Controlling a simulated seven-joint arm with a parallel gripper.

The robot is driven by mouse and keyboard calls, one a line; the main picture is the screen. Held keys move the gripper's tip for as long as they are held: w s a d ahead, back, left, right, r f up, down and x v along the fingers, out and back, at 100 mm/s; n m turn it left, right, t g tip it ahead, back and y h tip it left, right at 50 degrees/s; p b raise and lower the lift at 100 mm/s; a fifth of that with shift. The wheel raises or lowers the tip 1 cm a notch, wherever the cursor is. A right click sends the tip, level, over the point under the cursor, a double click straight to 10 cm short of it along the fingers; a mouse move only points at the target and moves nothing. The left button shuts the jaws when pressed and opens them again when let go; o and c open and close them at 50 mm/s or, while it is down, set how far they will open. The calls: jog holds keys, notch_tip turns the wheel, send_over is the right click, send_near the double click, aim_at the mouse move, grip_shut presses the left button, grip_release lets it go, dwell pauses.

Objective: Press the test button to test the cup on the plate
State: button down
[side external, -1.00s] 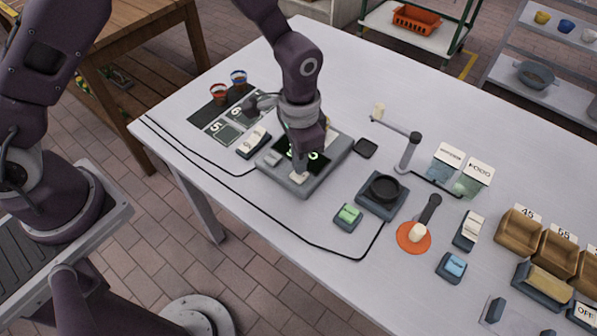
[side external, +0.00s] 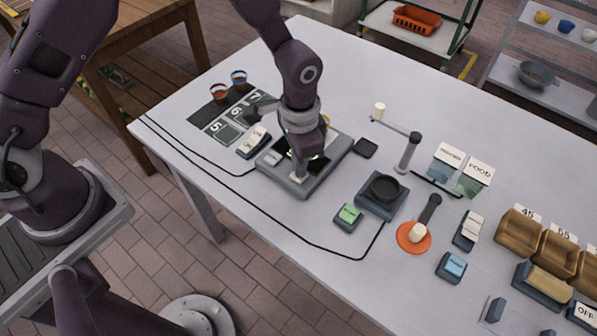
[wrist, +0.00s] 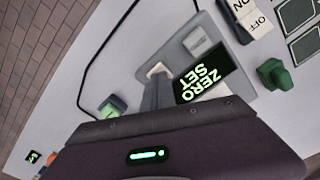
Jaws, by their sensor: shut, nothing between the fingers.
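A grey tester box (side external: 330,172) stands on the table under my gripper. Its dark screen (wrist: 212,75) reads "ZERO SET" in green in the wrist view. One pale button (wrist: 196,41) sits beside the screen, clear of my gripper. It also shows in the side view (side external: 272,158). A second pale button (wrist: 158,69) lies right at my fingertips. My gripper (side external: 300,173) is shut and empty, pointing down at that button; I cannot tell whether it touches. A bit of something yellow (side external: 325,119) shows behind my gripper, mostly hidden; I cannot tell whether it is the cup.
A white rocker switch (side external: 254,140) and a dark mat with numbered squares (side external: 222,131) lie left of the box. A red cup (side external: 219,92) and a blue cup (side external: 239,78) stand behind. A green-button box (side external: 348,216) and a black dish scale (side external: 382,194) stand right.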

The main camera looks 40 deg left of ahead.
jog(key=shift+f, duration=0.5)
jog(key=shift+r, duration=1.15)
